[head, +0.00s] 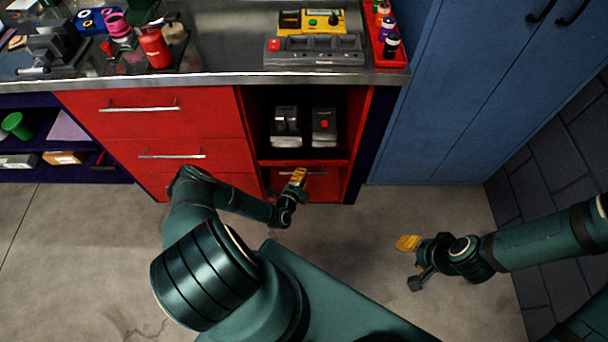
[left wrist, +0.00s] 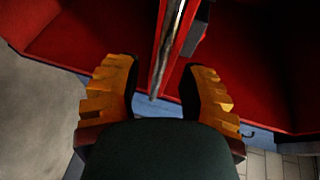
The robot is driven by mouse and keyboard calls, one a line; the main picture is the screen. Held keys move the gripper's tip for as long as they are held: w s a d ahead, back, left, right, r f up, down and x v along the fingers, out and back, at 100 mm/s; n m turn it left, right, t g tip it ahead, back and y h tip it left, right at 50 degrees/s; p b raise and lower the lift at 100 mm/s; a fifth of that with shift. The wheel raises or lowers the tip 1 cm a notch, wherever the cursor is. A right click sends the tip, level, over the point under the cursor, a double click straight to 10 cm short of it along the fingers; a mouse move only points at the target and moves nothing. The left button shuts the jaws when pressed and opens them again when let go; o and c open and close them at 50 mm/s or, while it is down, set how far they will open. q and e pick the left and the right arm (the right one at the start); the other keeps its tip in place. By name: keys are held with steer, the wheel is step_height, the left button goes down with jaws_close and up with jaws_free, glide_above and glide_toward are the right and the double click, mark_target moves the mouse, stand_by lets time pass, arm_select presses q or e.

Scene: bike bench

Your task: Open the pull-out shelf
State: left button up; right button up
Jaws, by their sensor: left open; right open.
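The red pull-out shelf (head: 326,186) is low in the right bay of the red cabinet, below the open compartment, and looks closed. Its metal bar handle (head: 316,171) is partly hidden by my left gripper (head: 294,182), which is at the shelf front. In the left wrist view the handle (left wrist: 168,45) runs between the spread yellow fingers of my left gripper (left wrist: 160,88). The fingers stand apart on either side of it; I cannot tell if either touches it. My right gripper (head: 408,263) is open and empty over the floor, right of the cabinet.
Two chargers (head: 305,128) stand in the open compartment. Red drawers (head: 150,113) with bar handles are to the left, behind my left arm. The metal-edged worktop (head: 220,80) carries tools and bottles. A blue cupboard (head: 450,110) stands right. Floor (head: 350,228) before the shelf is clear.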

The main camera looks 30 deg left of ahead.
arm_select(q)
steer(key=shift+x, duration=1.2)
jaws_close()
